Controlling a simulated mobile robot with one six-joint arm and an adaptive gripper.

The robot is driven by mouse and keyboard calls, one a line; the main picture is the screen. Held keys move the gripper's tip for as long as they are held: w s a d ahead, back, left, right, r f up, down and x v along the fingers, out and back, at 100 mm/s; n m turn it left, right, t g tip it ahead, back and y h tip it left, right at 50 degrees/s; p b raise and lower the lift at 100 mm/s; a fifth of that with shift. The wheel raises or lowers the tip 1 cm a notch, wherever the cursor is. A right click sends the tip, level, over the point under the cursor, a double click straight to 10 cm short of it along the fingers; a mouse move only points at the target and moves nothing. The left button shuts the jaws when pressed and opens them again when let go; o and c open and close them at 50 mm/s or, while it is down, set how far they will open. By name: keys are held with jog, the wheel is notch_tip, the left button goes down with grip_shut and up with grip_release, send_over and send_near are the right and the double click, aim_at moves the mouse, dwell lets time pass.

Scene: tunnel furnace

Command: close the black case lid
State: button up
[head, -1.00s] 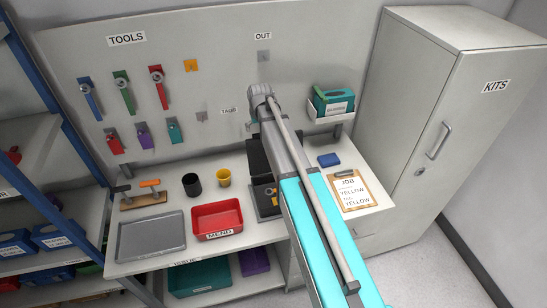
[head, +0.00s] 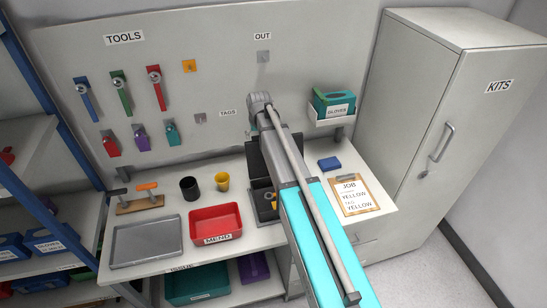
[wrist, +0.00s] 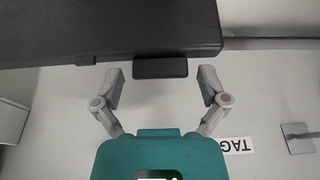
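The black case (head: 258,207) stands on the bench with its lid (head: 254,160) raised, partly hidden behind my arm. Something yellow lies inside the case, mostly covered by my arm. In the wrist view the lid (wrist: 110,30) spans the top as a wide dark slab, with a small black tab (wrist: 160,67) at its edge. My gripper (wrist: 161,85) is open, with one finger on each side of the tab and visible gaps to both. In the head view its fingers are hidden behind my arm.
A red tray (head: 215,222) and a grey tray (head: 146,241) lie left of the case, with black (head: 190,188) and yellow (head: 222,182) cups behind. A blue block (head: 330,163) and job clipboard (head: 352,196) lie to the right. The tool board rises behind.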

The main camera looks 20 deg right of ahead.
jog(key=c, duration=0.5)
jog(key=shift+s+r+t+b, duration=0.2)
jog(key=shift+s+t, duration=0.4)
jog(key=shift+s, duration=1.1)
jog(key=shift+s+r+t+b, duration=0.1)
jog(key=shift+s+r+t, duration=0.35)
jog(key=shift+s, duration=1.25)
jog(key=shift+f, duration=0.2)
jog(key=shift+s+f+t+b, duration=0.25)
jog(key=shift+s+t+b, duration=0.15)
jog(key=shift+s, duration=0.35)
jog(key=shift+t, duration=0.95)
jog(key=s+b, duration=0.2)
jog(key=s, duration=0.1)
jog(key=s+f+b, duration=0.1)
jog(key=s, duration=0.1)
